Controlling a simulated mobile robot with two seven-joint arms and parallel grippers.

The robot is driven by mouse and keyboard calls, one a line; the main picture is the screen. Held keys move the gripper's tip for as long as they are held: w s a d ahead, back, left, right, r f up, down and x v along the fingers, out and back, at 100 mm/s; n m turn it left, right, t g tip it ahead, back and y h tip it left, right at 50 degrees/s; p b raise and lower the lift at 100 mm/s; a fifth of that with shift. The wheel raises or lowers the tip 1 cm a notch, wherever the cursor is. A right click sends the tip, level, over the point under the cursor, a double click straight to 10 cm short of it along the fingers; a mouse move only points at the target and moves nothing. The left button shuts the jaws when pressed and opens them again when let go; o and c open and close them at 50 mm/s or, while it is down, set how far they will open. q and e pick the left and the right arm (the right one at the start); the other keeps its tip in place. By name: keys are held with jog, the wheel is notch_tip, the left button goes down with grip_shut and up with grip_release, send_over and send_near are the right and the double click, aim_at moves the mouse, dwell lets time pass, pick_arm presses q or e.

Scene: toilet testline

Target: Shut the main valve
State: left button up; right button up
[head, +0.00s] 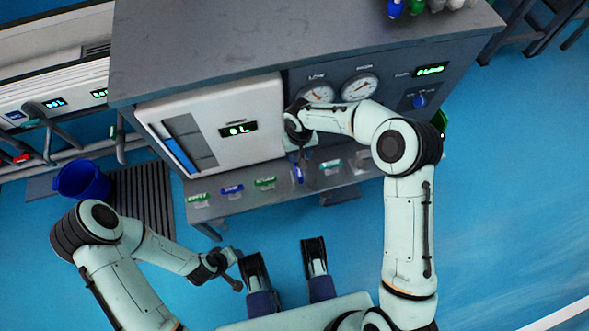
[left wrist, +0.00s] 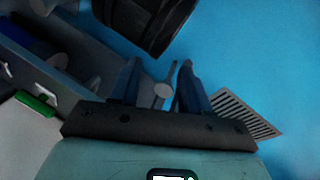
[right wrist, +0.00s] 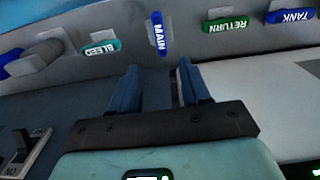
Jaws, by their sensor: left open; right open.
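The main valve handle (right wrist: 158,33) is a blue lever with MAIN on it, in the right wrist view. It stands crosswise to its neighbours, which lie along the panel edge. In the head view it shows as a blue lever (head: 298,173) below the cabinet front. My right gripper (right wrist: 161,80) is open and empty. The handle lies ahead of its fingertips, roughly in line with the gap, and looks apart from them. In the head view my right wrist hides most of that gripper. My left gripper (left wrist: 158,80) is open, low over the floor at the left, away from the valves.
Beside the main handle are the teal BLEED (right wrist: 102,47), green RETURN (right wrist: 226,24) and blue TANK (right wrist: 290,15) handles. Gauges (head: 360,86) and a blue knob (head: 420,101) are on the panel. A blue bucket (head: 83,181) stands at the left. Floor at the right is clear.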

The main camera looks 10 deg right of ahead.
aim_at(299, 172)
notch_tip(299, 172, down, 11)
jog(key=shift+s+f+b, duration=0.1)
jog(key=shift+f+b, duration=0.1)
jog(key=shift+b, duration=1.05)
pick_arm(q)
jog(key=shift+y, duration=0.3)
jog(key=shift+w+a+f, duration=0.3)
jog(key=shift+f, duration=0.3)
jog(key=shift+w+a+f, duration=0.3)
jog(key=shift+a+f, duration=0.05)
jog(key=shift+f, duration=0.25)
jog(key=shift+w+a+f, duration=0.3)
jog(key=shift+f, duration=0.3)
pick_arm(e)
jog(key=shift+f, duration=0.55)
grip_shut()
